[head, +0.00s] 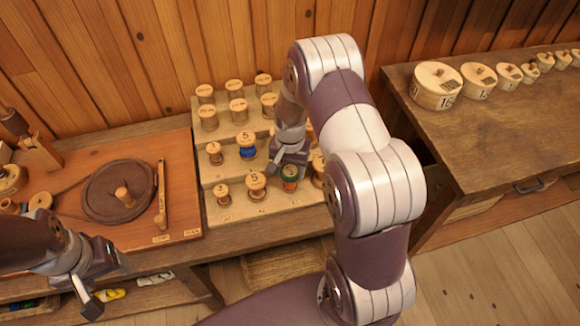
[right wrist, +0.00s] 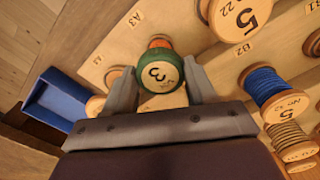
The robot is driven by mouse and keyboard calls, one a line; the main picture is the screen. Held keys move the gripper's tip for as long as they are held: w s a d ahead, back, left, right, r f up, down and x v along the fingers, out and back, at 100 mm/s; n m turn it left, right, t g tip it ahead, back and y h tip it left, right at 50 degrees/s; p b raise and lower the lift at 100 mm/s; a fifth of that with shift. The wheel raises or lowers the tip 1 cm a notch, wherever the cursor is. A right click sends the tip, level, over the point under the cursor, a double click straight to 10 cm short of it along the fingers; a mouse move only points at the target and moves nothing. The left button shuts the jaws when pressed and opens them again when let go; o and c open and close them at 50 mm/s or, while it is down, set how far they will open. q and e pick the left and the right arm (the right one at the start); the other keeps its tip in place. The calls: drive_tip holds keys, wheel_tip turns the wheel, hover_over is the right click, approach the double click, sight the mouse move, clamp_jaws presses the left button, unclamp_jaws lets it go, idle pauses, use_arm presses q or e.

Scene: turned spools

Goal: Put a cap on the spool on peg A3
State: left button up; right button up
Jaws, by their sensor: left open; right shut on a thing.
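A spool with orange thread (head: 289,186) stands on peg A3 in the front row of the stepped rack (head: 240,216). A green cap (head: 291,171) with a pale top is at its upper end. In the right wrist view the cap (right wrist: 158,74) shows a 3, with orange thread (right wrist: 160,43) just behind its rim; I cannot tell whether it is fully seated. My right gripper (right wrist: 160,85) is shut on the cap, one finger on each side. In the head view its arm hides part of the rack. My left gripper (head: 108,284) is open and empty, low at the left.
A board with a dark turntable (head: 120,192) lies left. Round wooden boxes (head: 436,86) line the right table. A blue tray (right wrist: 60,98) shows in the wrist view.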

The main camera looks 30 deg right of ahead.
sight(290, 171)
drive_tip(key=shift+f+b, duration=0.35)
drive_tip(key=shift+f, duration=0.2)
idle(0.4)
drive_tip(key=o, duration=0.7)
drive_tip(key=shift+o, duration=0.2)
drive_tip(key=shift+r, duration=0.1)
wheel_tip(290, 171, up, 11)
drive_tip(key=p, duration=0.9)
